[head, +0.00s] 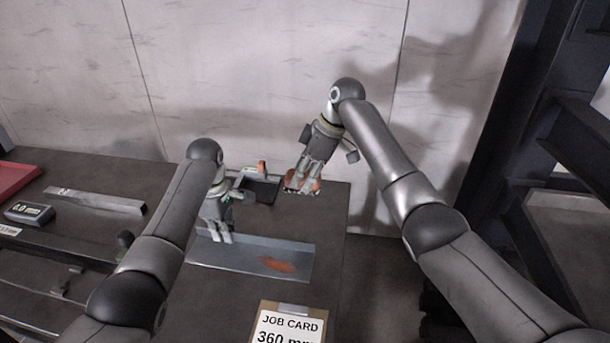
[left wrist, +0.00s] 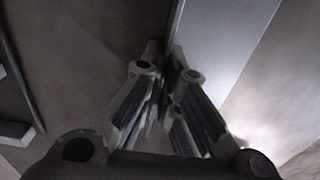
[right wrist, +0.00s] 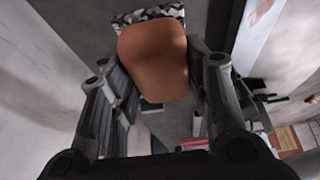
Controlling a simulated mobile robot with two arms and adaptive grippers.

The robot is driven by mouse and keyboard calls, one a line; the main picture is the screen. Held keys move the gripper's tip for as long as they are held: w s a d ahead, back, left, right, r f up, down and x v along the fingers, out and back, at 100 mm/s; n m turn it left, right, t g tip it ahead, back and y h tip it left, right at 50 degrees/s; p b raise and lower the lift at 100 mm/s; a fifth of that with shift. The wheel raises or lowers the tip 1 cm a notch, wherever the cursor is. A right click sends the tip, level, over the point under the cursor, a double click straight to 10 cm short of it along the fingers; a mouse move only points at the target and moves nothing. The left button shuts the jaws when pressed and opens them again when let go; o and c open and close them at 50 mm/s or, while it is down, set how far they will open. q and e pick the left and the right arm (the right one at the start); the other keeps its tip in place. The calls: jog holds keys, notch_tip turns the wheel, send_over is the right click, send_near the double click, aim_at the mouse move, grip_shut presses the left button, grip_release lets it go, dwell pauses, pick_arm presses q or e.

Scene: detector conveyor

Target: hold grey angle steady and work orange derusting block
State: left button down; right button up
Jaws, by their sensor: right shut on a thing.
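The grey angle (head: 236,263) lies lengthwise on the bench, with an orange-brown rust patch (head: 277,265) toward its right end. My left gripper (head: 222,237) is at the angle's back edge, left of the patch. In the left wrist view its fingers (left wrist: 164,55) are close together beside the angle (left wrist: 222,40); whether they pinch it is unclear. My right gripper (head: 302,186) is shut on the orange derusting block (right wrist: 153,60), above the bench's back right edge and clear of the angle. A black-and-white speckled part shows behind the block.
A dark tray (head: 262,190) with a small orange-topped item (head: 262,167) stands behind the left gripper. A job card (head: 289,324) lies in front. A gauge (head: 28,213), a metal bar (head: 95,200) and a red item (head: 15,178) are at left. A dark rack (head: 560,140) stands right.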

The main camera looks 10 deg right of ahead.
jog(key=s+a+f, duration=0.2)
jog(key=s+a, duration=1)
jog(key=a, duration=0.2)
jog(key=shift+s+a+f, duration=0.1)
jog(key=shift+s+f, duration=0.05)
jog(key=shift+f, duration=3.6)
jog(key=shift+s+d+f, duration=0.1)
jog(key=shift+s+d, duration=0.1)
jog(key=shift+d, duration=0.3)
jog(key=shift+s+d+f, duration=0.1)
jog(key=shift+s+d, duration=0.1)
jog(key=shift+d, duration=0.3)
jog(key=shift+c, duration=0.3)
jog(key=shift+s+d, duration=0.55)
jog(key=shift+d, duration=0.7)
jog(key=shift+s+d, duration=0.5)
jog(key=shift+d, duration=0.8)
jog(key=shift+s+d, duration=0.55)
jog(key=shift+d, duration=0.7)
jog(key=shift+w+a+r, duration=0.1)
jog(key=shift+w+a, duration=0.6)
jog(key=shift+a, duration=0.95)
jog(key=shift+w+a+f, duration=0.1)
jog(key=shift+w+a, duration=0.55)
jog(key=shift+a, duration=0.95)
jog(key=shift+w+a+r, duration=0.1)
jog(key=shift+w+a, duration=0.6)
jog(key=shift+a, duration=0.95)
notch_tip(320, 180, up, 8)
